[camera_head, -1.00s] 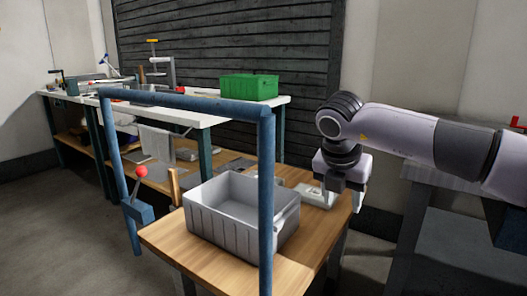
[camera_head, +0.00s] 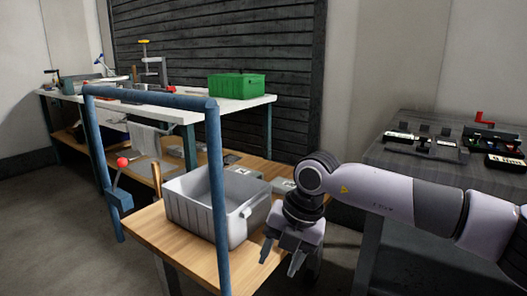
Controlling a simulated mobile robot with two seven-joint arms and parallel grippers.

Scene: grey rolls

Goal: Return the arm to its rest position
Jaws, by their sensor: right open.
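My right arm (camera_head: 390,195) comes in from the right edge, pale lilac and dark grey. Its gripper (camera_head: 280,262) hangs down with its fingers apart and nothing between them. It is in front of the right end of the wooden table (camera_head: 160,238), just right of the grey crate (camera_head: 195,212), and appears clear of both. My left gripper is not in view.
The grey crate stands on the wooden table behind a blue tubular frame (camera_head: 216,170). A white-topped bench (camera_head: 190,103) behind carries a green crate (camera_head: 237,86) and tools. A dark table (camera_head: 400,160) with several small items stands at the right. Floor shows at the left.

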